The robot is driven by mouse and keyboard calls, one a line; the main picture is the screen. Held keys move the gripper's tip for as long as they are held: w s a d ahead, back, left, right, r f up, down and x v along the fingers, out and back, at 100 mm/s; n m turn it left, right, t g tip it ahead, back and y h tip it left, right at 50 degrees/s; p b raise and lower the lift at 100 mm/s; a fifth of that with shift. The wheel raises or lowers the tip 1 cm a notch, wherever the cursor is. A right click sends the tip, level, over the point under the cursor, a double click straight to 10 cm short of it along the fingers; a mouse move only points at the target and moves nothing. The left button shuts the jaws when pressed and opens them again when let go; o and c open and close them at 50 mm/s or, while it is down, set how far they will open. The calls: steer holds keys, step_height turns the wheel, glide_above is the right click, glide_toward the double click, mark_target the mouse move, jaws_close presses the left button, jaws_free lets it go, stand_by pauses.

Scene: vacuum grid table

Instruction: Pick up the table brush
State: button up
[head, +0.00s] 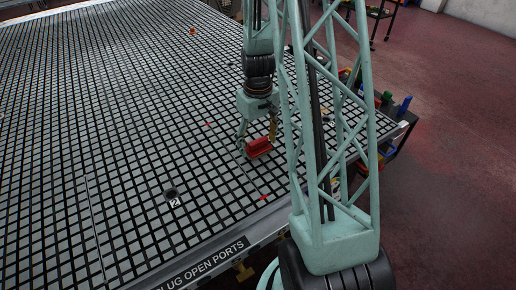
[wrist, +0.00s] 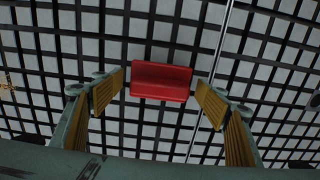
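The table brush appears to be the red block-shaped thing (head: 259,147) at the right part of the grid table, just below my gripper (head: 257,138) in the head view. In the wrist view the red brush (wrist: 160,81) lies crosswise between the fingertips of my gripper (wrist: 161,92). The yellow-padded fingers are spread, one to the left and one to the right of the brush, with a narrow gap on each side in the picture. I cannot tell the height of the fingertips above it. No bristles are visible.
The black-and-grey grid table (head: 60,130) is mostly bare. A hole marked 2 (head: 172,196) is near the front. A small red mark (head: 263,198) is at the front edge. A cart (head: 402,108) with coloured items stands off the right edge, partly behind my arm.

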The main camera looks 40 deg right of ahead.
mark_target(258, 140)
steer(key=c, duration=0.8)
steer(key=shift+r, duration=0.1)
steer(key=shift+r+p, duration=0.35)
steer(key=shift+r, duration=1.35)
steer(key=s+a, duration=0.1)
steer(key=s, duration=0.3)
steer(key=s+a+b, duration=0.1)
steer(key=s, duration=0.3)
steer(key=s+a+r, duration=0.1)
steer(key=s, duration=0.4)
steer(key=shift+b, duration=0.4)
steer(key=s+b, duration=0.1)
steer(key=b, duration=0.3)
steer(key=shift+s+a, duration=0.1)
steer(key=shift+s, duration=0.05)
steer(key=shift+s+a+r+b, duration=0.1)
steer(key=shift+s+b, duration=0.25)
steer(key=shift+b, duration=0.4)
steer(key=shift+s+a+r+b, duration=0.1)
steer(key=shift+s+b, duration=0.15)
steer(key=shift+b, duration=0.25)
steer(key=shift+o, duration=0.9)
steer(key=shift+w, duration=0.1)
steer(key=shift+c, duration=0.2)
